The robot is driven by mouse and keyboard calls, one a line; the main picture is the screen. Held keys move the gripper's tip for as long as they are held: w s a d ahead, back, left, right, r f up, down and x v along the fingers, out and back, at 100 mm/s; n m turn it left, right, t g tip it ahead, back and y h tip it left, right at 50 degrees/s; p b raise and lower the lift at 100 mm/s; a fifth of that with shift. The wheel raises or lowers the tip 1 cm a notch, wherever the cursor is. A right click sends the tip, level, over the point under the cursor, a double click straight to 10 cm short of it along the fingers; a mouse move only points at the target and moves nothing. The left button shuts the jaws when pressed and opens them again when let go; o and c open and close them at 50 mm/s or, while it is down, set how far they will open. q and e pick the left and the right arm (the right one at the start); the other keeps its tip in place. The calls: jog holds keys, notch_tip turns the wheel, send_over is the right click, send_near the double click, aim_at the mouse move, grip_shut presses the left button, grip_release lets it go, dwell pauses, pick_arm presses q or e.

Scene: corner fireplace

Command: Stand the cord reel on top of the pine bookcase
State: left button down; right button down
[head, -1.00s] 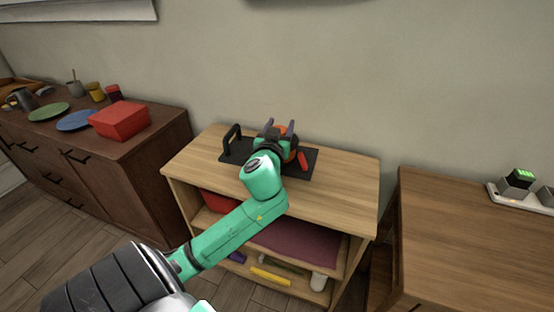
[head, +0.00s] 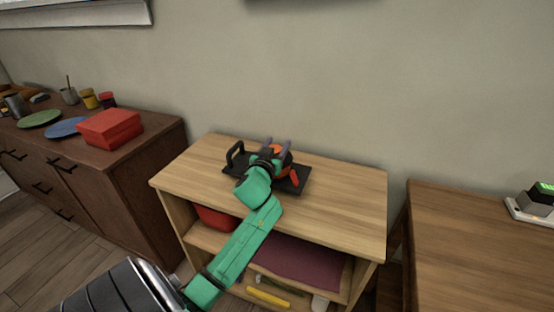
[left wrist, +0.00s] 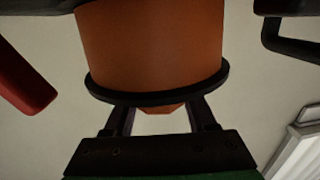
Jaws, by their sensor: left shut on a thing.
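The cord reel (head: 282,158) has an orange drum, a black plate with an upright black handle at its left, and a red grip at its right. It is over the middle of the pine bookcase's top (head: 330,193). I cannot tell whether its plate touches the wood. My left gripper (head: 277,147) is shut on the reel at its drum, and my forearm hides part of the plate. In the left wrist view the orange drum (left wrist: 150,45) and its black rim fill the space before the fingers (left wrist: 160,118). My right gripper is not in view.
The bookcase top is otherwise bare; its shelves hold a red bin (head: 215,219) and a purple item (head: 305,262). A dark cabinet with a red box (head: 110,128) and plates stands left. A wooden table (head: 470,235) with a charger (head: 535,205) stands right. The wall is behind.

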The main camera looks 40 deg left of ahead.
pick_arm(q)
notch_tip(320, 180, down, 4)
jog(key=shift+r+b, duration=0.25)
jog(key=shift+b, duration=0.2)
jog(key=shift+f, duration=0.2)
jog(key=shift+c, duration=1)
grip_release()
jog(key=shift+s+d, duration=0.1)
jog(key=v, duration=1.2)
